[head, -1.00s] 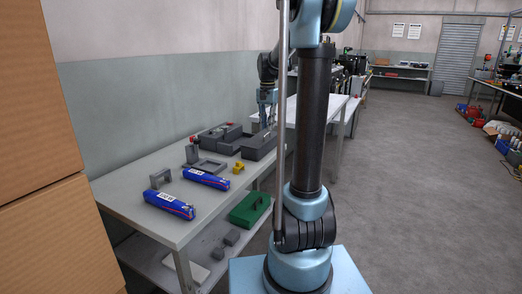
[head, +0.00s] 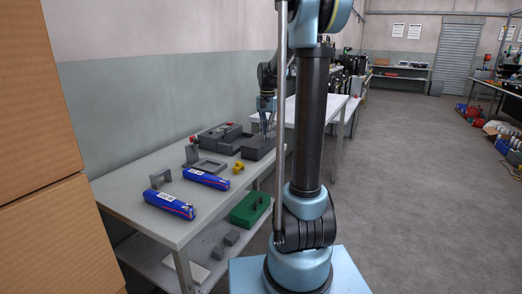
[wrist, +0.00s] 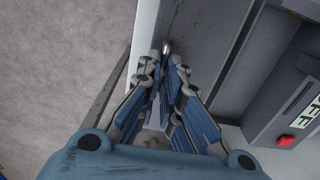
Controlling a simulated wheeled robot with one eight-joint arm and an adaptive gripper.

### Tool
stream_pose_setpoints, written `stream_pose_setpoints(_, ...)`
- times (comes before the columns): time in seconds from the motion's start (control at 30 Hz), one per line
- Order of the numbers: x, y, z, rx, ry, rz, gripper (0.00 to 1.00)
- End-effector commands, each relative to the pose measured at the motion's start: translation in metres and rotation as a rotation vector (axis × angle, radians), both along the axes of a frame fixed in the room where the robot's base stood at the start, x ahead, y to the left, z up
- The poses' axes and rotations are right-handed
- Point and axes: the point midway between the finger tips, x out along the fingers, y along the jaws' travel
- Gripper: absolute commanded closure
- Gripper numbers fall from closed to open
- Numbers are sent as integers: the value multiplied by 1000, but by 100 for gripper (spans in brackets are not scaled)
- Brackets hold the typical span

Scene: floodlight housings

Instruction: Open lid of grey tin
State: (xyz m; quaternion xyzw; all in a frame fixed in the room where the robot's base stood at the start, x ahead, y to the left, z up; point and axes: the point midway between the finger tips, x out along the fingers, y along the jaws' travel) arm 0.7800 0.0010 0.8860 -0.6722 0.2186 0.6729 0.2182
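The grey tin (head: 258,148) looks like the dark grey box near the far right end of the grey table. Its dark top fills the upper middle of the wrist view (wrist: 200,28), with a small shiny knob (wrist: 166,47) near its left edge. My gripper (wrist: 164,62) is above this top, its blue fingers narrowing toward the knob with a small gap between the tips. Nothing shows held between them. In the head view my gripper (head: 268,132) is just over the tin. Whether the fingertips touch the knob cannot be told.
A grey unit with a red switch (wrist: 286,141) stands right of the tin in the wrist view. On the table (head: 120,192) are blue packages (head: 206,179), a yellow piece (head: 238,168) and grey brackets (head: 160,178). A green case (head: 250,209) is on the lower shelf.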

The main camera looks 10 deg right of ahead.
Motion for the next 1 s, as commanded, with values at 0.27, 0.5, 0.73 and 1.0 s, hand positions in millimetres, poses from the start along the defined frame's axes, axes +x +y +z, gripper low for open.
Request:
stream_pose_setpoints(0.27, 1, 1, 2, 1, -1, 0, 100)
stream_pose_setpoints(0.5, 2, 3, 8, 1, -1, 1, 100)
stream_pose_setpoints(0.73, 3, 5, 12, 1, -1, 1, 100)
stream_pose_setpoints(1.0, 3, 5, 12, 1, -1, 1, 100)
